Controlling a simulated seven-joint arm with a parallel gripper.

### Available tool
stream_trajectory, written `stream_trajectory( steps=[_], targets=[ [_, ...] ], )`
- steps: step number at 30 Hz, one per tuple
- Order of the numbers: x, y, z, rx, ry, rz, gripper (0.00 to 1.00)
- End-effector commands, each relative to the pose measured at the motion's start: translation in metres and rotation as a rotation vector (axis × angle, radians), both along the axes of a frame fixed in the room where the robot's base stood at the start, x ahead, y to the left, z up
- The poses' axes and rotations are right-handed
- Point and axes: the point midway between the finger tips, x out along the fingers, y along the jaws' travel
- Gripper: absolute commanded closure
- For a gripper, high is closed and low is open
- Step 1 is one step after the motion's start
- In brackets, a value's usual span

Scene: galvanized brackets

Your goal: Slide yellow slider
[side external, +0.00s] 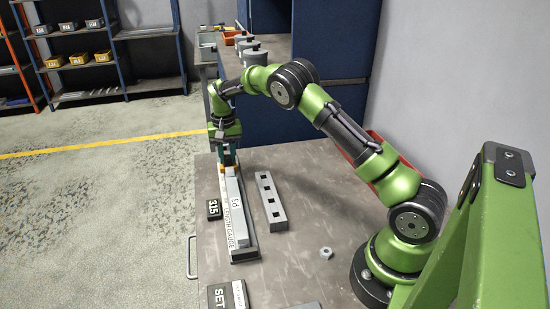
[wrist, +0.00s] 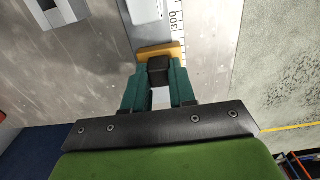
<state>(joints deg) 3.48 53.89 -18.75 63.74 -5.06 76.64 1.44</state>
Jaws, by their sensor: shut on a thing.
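The yellow slider (wrist: 172,50) sits across the length gauge (wrist: 182,20), close below the printed 300 mark in the wrist view. A dark block (wrist: 158,73), which looks like the slider's knob, stands against it. My gripper (wrist: 158,82) has its green fingers shut on this dark block. In the side view my gripper (side external: 228,158) points down at the far end of the length gauge (side external: 238,240). Only a small patch of the yellow slider (side external: 222,170) shows there beside the fingers. A grey block (side external: 235,200) with a label lies along the gauge.
A grey bar with square holes (side external: 270,200) lies right of the gauge. A black 315 sign (side external: 214,209) lies left of it. A hex nut (side external: 326,253) and a SET sign (side external: 228,295) lie nearer the camera. The bench between bar and nut is clear.

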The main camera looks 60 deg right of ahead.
Motion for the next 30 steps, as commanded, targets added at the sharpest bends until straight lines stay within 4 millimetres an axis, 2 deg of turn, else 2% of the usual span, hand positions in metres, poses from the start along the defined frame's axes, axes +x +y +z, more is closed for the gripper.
stream_trajectory(
  steps=[3,12,18,30],
  targets=[
    [0.015,-0.012,0.001,0.001,-0.006,0.000,1.00],
    [0.039,-0.035,0.000,0.001,-0.005,0.001,1.00],
    [0.046,-0.044,0.001,0.004,-0.006,0.002,1.00],
    [0.049,-0.047,0.002,-0.001,-0.013,0.004,1.00]
  ],
)
